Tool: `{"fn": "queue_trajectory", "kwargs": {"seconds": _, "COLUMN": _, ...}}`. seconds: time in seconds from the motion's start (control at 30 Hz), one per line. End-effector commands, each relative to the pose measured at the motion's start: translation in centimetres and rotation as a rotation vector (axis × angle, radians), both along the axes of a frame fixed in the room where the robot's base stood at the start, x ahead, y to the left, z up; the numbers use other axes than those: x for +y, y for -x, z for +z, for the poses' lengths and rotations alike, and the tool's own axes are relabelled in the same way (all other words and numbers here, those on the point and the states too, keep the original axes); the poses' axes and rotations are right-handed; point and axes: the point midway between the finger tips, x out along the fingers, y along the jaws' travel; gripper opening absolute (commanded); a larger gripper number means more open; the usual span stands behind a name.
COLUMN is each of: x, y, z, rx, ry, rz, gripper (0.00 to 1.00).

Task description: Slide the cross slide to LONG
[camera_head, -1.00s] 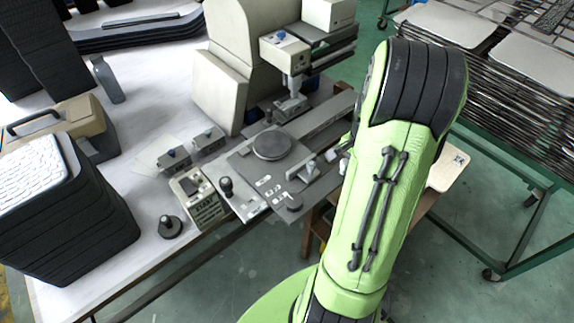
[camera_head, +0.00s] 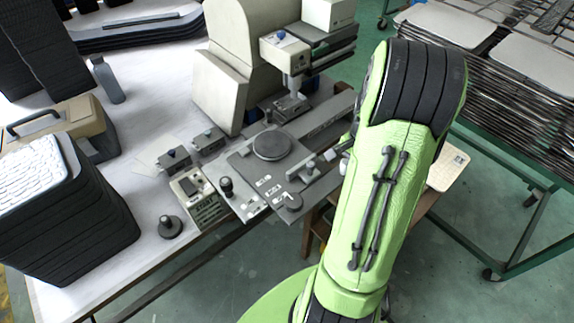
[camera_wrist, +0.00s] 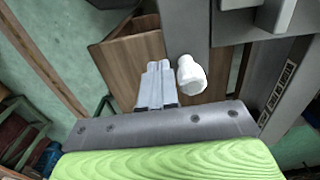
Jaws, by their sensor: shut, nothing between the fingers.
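The machine's cross slide is a grey bar; in the wrist view its pale rounded knob (camera_wrist: 190,75) stands out close to the fingers. In the head view my gripper (camera_head: 338,153) is mostly hidden behind my green arm. A label strip (camera_wrist: 278,88) lies right of the knob; its words are too small to read.
The round plate (camera_head: 272,145) and a control box (camera_head: 198,198) with black knobs are left of the slide. The machine head (camera_head: 287,50) stands behind. A wooden box (camera_wrist: 130,60) is below the fingers. A green rack of trays (camera_head: 510,90) stands at the right.

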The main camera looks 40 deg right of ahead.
Motion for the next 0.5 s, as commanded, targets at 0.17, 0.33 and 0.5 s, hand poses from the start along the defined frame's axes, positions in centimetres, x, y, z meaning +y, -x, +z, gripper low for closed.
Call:
{"fn": "queue_trajectory", "kwargs": {"seconds": 0.17, "x": 0.1, "y": -0.8, "z": 0.0, "rx": 0.000, "ry": 0.000, "rz": 0.002, "gripper": 0.00}}
{"fn": "queue_trajectory", "kwargs": {"seconds": 0.33, "x": 0.1, "y": -1.6, "z": 0.1, "rx": -0.002, "ry": 0.001, "rz": 0.004, "gripper": 0.00}}
{"fn": "queue_trajectory", "kwargs": {"seconds": 0.5, "x": 0.2, "y": -2.2, "z": 0.1, "rx": -0.002, "ry": 0.001, "rz": 0.004, "gripper": 0.00}}
